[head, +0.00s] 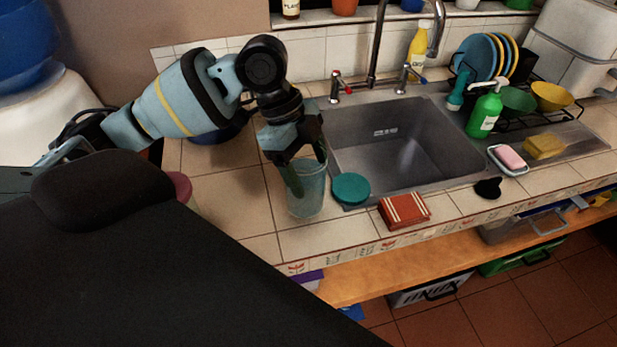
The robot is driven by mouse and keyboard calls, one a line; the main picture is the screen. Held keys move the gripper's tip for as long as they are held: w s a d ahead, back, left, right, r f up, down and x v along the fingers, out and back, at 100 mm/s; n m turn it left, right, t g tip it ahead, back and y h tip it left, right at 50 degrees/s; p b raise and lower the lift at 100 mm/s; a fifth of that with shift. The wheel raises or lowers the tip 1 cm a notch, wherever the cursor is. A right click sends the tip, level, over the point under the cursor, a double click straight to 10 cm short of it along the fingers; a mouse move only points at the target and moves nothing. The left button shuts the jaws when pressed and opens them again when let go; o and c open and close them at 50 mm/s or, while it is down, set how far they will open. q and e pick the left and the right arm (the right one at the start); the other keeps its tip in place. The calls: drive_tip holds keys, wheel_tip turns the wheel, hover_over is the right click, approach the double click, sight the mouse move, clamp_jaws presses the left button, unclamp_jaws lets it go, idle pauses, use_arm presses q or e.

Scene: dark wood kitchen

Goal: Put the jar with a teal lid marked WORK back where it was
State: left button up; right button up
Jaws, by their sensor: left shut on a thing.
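My left gripper (307,180) reaches down over the front left of the counter, shut on a translucent bluish cup-like container (308,203). The container is upright at the counter tiles; I cannot tell whether its base touches them. No lid shows on it. A round teal lid (350,188) lies just right of it, by the sink's front left corner. Whether anything is under this lid is hard to tell. I can read no WORK marking on either. My right gripper is not in view.
A folded red striped cloth (404,210) lies right of the teal lid, near the counter's front edge. The empty sink (400,150) is behind. A black item (488,188), a soap dish with pink soap (510,158) and a sponge (545,146) are farther right. Tiles left of the container are clear.

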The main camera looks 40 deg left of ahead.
use_arm(q)
drive_tip(key=shift+w+f, duration=0.1)
drive_tip(key=shift+f, duration=1.55)
drive_tip(key=o, duration=1.8)
drive_tip(key=shift+f, duration=0.2)
drive_tip(key=shift+c, duration=0.2)
drive_tip(key=v, duration=1.2)
drive_tip(key=shift+r+p, duration=0.15)
drive_tip(key=shift+p, duration=0.25)
